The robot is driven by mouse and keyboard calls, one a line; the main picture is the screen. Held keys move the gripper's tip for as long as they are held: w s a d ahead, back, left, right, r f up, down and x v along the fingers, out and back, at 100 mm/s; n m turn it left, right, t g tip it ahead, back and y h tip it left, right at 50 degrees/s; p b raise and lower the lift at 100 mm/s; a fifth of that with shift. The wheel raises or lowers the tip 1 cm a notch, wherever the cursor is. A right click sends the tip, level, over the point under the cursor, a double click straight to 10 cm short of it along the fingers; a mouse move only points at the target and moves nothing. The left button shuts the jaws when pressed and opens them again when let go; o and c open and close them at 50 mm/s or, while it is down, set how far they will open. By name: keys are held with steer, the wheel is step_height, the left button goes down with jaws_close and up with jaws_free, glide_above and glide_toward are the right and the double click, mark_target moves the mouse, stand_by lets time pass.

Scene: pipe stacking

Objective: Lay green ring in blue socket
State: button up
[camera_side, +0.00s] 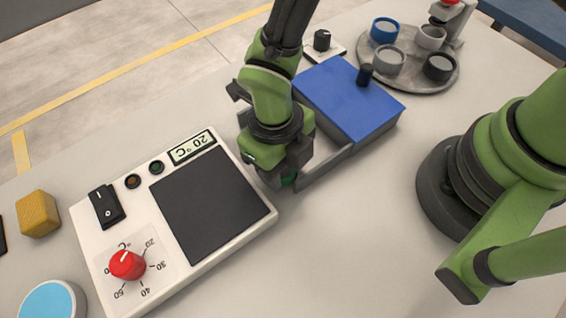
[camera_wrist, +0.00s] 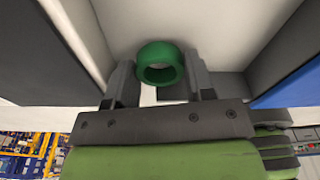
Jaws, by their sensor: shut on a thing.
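The green ring (camera_wrist: 161,64) is between the two fingers of my gripper (camera_wrist: 161,80) in the wrist view, and the fingers are shut on it. In the side view only a small bit of the green ring (camera_side: 289,180) shows beneath my gripper (camera_side: 283,178), low between the white hotplate box and the blue-lidded box. The blue socket (camera_side: 384,30) is a round blue cup on a grey round plate (camera_side: 415,84) at the top right of the side view. It looks empty. My gripper is well to the left of and nearer than the socket.
A grey box with a blue lid (camera_side: 348,97) and dark knob stands between my gripper and the round plate. Other sockets are grey and black. A white hotplate (camera_side: 172,222) lies left, with a yellow block (camera_side: 38,213) beyond.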

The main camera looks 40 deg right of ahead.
step_height(320, 180, up, 10)
steer(key=w+d+m, duration=0.2)
steer(key=m, duration=0.2)
steer(key=w+d+r+m+t+y, duration=0.1)
steer(key=w+d+r+m, duration=0.15)
steer(key=d+m, duration=0.7)
steer(key=w+d+r+m+t, duration=0.1)
steer(key=w+d+r+m, duration=0.2)
steer(key=m, duration=1.1)
steer(key=m+h, duration=0.2)
steer(key=m, duration=1.6)
glide_above(386, 26)
step_height(386, 26, down, 2)
steer(key=shift+n+t, duration=0.25)
steer(key=shift+t, duration=0.05)
step_height(386, 26, down, 5)
steer(key=shift+s+a+r, duration=0.15)
steer(key=shift+r, duration=0.05)
steer(key=shift+f, duration=2.1)
